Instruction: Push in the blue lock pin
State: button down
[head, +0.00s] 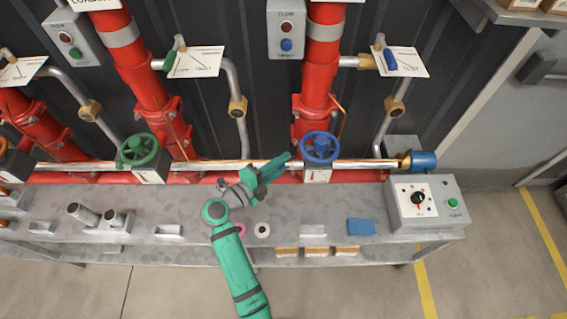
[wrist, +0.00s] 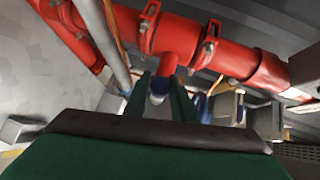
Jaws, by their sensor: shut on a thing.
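My gripper (head: 284,161) is just left of the blue handwheel (head: 319,147) on the right-hand red pipe, in front of the shiny horizontal pipe. The blue handwheel shows in the wrist view (wrist: 201,107) beyond the right finger. In the head view the fingers hide the pin.
A grey bench (head: 190,200) runs below the pipes, with a blue block (head: 361,226) on it. A control box (head: 425,203) stands at its right end. A green handwheel (head: 138,150) is to the left. A blue cylinder (head: 424,160) ends the horizontal pipe.

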jog(key=shift+d, duration=0.3)
jog(key=c, duration=1.5)
grip_release()
jog(key=shift+s+a, duration=0.2)
jog(key=shift+a, duration=0.15)
jog(key=v, duration=1)
jog(key=shift+s, duration=0.15)
jog(key=shift+d, duration=0.1)
